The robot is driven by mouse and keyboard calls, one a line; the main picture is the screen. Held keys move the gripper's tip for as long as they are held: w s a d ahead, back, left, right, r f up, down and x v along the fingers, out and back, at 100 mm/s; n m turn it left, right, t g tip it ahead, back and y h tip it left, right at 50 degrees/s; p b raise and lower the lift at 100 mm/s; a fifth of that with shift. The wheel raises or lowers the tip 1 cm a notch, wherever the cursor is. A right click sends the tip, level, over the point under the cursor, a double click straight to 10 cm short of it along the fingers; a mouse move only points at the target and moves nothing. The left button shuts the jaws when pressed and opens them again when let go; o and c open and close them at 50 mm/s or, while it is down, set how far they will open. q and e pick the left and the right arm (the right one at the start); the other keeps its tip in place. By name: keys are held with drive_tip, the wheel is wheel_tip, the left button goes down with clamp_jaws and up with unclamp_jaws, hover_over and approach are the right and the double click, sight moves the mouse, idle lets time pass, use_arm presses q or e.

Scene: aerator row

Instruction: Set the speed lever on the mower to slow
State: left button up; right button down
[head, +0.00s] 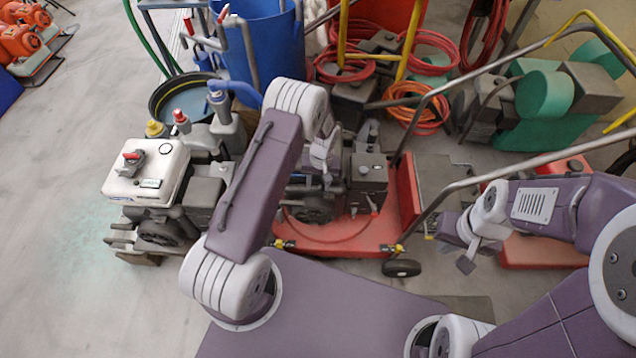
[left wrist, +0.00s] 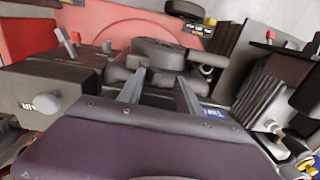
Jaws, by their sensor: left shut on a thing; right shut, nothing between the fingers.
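The red mower (head: 330,240) stands in the middle of the head view, with a dark engine on its deck. My left gripper (head: 325,178) reaches down over the engine. In the left wrist view its two fingers (left wrist: 160,80) stand a little apart beside a round dark housing (left wrist: 158,52), shut on a dark part of the engine. I cannot tell whether that part is the speed lever. A small red-tipped lever (head: 373,204) sits by the engine's black box, apart from the fingers; it also shows in the left wrist view (left wrist: 68,47). My right gripper (head: 466,250) is shut and empty, right of the mower.
A white-topped machine (head: 150,172) stands close on the left. Blue barrel (head: 262,45), hose coils (head: 415,105) and green-grey machines (head: 545,95) crowd the back. The mower's handle bars (head: 425,105) rise on the right. Open floor (head: 55,220) lies at far left.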

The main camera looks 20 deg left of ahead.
use_arm(q)
wheel_tip(320, 180, up, 9)
drive_tip(key=p, duration=0.2)
drive_tip(key=shift+d, duration=0.3)
drive_tip(key=shift+w, duration=0.1)
